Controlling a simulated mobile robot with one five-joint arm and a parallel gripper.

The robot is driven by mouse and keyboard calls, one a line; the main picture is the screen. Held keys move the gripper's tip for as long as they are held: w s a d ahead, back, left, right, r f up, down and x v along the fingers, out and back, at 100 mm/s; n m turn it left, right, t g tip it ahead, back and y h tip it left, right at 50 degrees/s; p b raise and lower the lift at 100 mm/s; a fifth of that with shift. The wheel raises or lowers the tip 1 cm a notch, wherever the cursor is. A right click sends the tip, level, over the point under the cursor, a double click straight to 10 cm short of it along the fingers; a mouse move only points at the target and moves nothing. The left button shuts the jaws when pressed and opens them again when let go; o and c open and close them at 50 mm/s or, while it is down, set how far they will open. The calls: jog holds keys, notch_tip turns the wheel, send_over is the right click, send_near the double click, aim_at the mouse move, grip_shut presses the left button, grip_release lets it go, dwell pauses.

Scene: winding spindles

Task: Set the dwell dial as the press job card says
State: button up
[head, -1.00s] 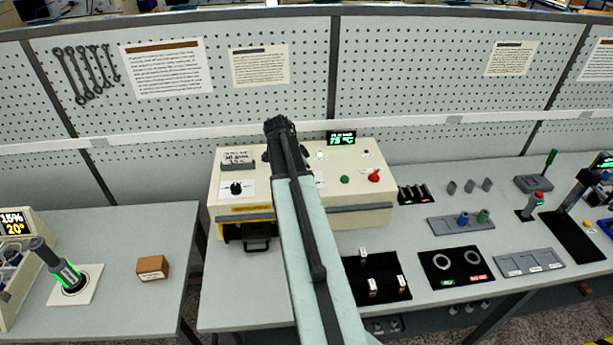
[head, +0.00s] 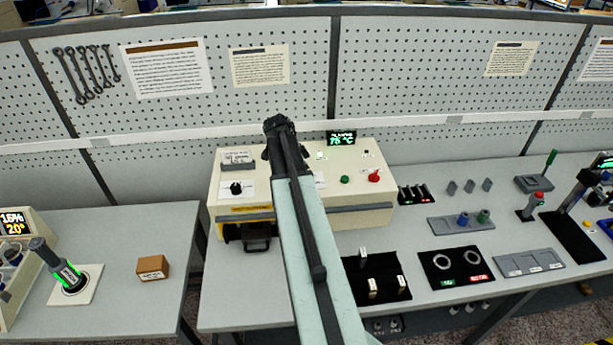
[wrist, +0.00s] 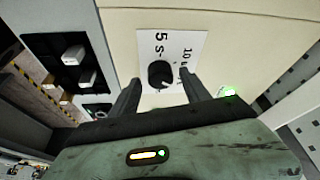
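The dwell dial (wrist: 160,74) is a black round knob on a white label reading "5 s" and "10", on a cream panel in the wrist view. My gripper (wrist: 160,92) is open, with one dark finger on each side of the dial and gaps between.
The box also has another black knob (head: 236,188), a green button (head: 344,180), a red knob (head: 374,175) and a green temperature display (head: 341,138). A black tray (head: 385,290) with pale blocks lies in front. A brown box (head: 152,268) sits on the left table.

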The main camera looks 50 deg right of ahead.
jog(key=p+v, duration=0.7)
jog(key=shift+a+r, duration=0.2)
jog(key=shift+r, duration=0.15)
jog(key=shift+w, duration=0.1)
